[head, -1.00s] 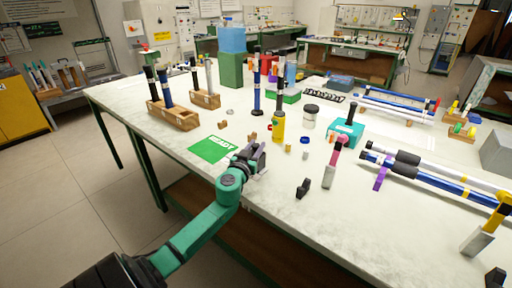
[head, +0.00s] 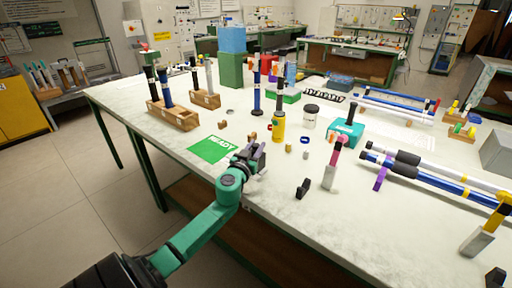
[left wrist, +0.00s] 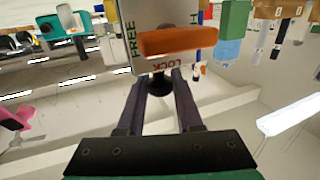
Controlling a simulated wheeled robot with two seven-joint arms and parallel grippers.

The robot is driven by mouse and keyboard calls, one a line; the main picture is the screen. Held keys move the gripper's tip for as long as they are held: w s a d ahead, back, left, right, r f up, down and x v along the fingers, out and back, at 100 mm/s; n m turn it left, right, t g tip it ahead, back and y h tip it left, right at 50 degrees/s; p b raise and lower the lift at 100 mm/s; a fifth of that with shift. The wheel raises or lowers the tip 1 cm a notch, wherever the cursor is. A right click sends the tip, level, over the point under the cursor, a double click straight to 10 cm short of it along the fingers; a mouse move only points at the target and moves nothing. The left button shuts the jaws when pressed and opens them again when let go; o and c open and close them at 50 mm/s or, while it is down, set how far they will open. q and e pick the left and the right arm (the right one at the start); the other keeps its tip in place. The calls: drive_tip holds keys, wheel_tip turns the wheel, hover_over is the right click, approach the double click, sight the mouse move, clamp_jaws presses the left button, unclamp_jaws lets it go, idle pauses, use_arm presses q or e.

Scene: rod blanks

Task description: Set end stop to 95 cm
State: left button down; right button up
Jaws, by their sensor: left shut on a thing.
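My left gripper (head: 256,153) is at the table's front edge, beside a green card. In the left wrist view its two dark fingers (left wrist: 162,88) are shut on a small black knob (left wrist: 160,82). Just beyond the knob is an orange lever (left wrist: 178,42) on a pale plate (left wrist: 145,14) marked FREE and LOCK. The lever lies across the plate beside the word LOCK. I cannot make out a scale or a 95 cm mark. My fingers and the knob's small size hide how the knob joins the plate. My right gripper is not in view.
The green card (head: 210,149) lies left of the gripper. A yellow bottle (head: 278,127), a black clip (head: 303,188) and a pink-topped upright piece (head: 332,165) stand to the right. Long blue rods (head: 430,186) lie at the right. The front middle of the table is mostly clear.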

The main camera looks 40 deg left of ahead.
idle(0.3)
use_arm(q)
drive_tip(key=shift+a+f, duration=0.1)
drive_tip(key=shift+a, duration=0.3)
drive_tip(key=a+b, duration=0.1)
drive_tip(key=a, duration=0.3)
drive_tip(key=shift+a, duration=0.1)
drive_tip(key=c, duration=0.6)
unclamp_jaws()
drive_tip(key=shift+s, duration=0.15)
drive_tip(key=v, duration=1.4)
drive_tip(key=shift+s, duration=0.2)
